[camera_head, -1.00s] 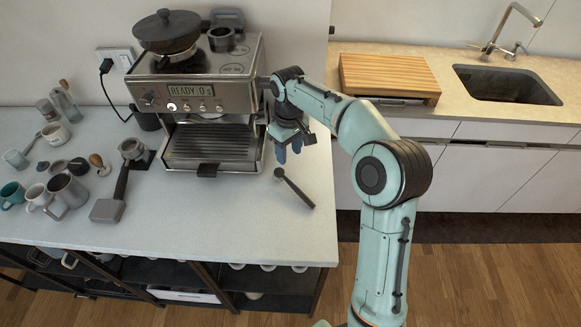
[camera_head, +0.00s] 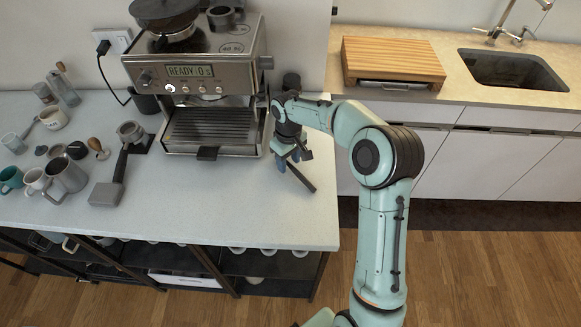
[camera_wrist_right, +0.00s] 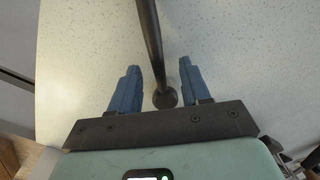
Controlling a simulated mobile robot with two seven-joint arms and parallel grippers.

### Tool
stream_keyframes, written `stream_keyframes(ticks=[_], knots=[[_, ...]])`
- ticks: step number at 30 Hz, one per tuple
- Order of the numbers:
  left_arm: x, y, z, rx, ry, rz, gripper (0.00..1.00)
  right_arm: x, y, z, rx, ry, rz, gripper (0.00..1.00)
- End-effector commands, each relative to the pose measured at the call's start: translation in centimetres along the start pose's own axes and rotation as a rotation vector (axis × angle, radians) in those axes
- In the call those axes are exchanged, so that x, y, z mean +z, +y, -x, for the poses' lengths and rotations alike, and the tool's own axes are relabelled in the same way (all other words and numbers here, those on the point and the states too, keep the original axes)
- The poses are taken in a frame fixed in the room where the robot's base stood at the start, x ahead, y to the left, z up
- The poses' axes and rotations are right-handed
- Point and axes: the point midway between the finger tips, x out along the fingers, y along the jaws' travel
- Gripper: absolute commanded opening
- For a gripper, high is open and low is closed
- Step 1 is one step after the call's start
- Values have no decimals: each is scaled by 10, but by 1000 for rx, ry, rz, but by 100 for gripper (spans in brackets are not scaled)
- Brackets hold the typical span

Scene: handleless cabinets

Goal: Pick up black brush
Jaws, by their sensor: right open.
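The black brush (camera_head: 302,179) lies on the light counter (camera_head: 240,205), to the right of the coffee machine. In the head view my right gripper (camera_head: 289,161) is low over it and hides its far end. In the right wrist view the brush's dark rod (camera_wrist_right: 151,38) runs between the two blue fingers of my open right gripper (camera_wrist_right: 160,68), with its round end (camera_wrist_right: 165,98) near the palm. Gaps show on both sides, so the fingers do not grip it. Their exact height above the counter is hard to tell. My left gripper is not in view.
The coffee machine (camera_head: 212,72) stands close to the left of my right gripper. A portafilter, cups and a metal jug (camera_head: 68,175) crowd the counter's left side. The counter's front middle is clear. A wooden board (camera_head: 392,60) and sink (camera_head: 512,68) are at right.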

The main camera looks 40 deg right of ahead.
Motion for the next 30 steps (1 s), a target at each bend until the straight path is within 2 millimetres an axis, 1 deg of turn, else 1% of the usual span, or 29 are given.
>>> stream_keyframes(ticks=[1, 3, 11, 12, 14, 15, 16, 25, 28, 30], knots=[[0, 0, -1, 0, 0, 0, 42, 1, 0, -7, -1, -4, -1, 47], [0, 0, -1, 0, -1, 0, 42, 1, 0, -12, -1, -2, 0, 47], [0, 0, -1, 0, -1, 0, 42, 0, 0, -14, 0, 0, 0, 47], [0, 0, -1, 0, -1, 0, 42, 0, 0, -14, 0, 0, 0, 34], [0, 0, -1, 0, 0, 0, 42, 0, 0, -14, 0, 0, 0, 14], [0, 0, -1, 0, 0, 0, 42, 0, 0, -14, 0, 0, 0, 1], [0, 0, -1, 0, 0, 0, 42, 0, 0, -13, 0, 0, 0, 0], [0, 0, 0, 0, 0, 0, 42, 0, 0, -12, 0, 1, 0, 0], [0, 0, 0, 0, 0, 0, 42, -1, 0, -4, 1, 3, -1, 0], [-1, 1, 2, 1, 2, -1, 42, -1, 1, 7, 2, 5, -1, 0]])
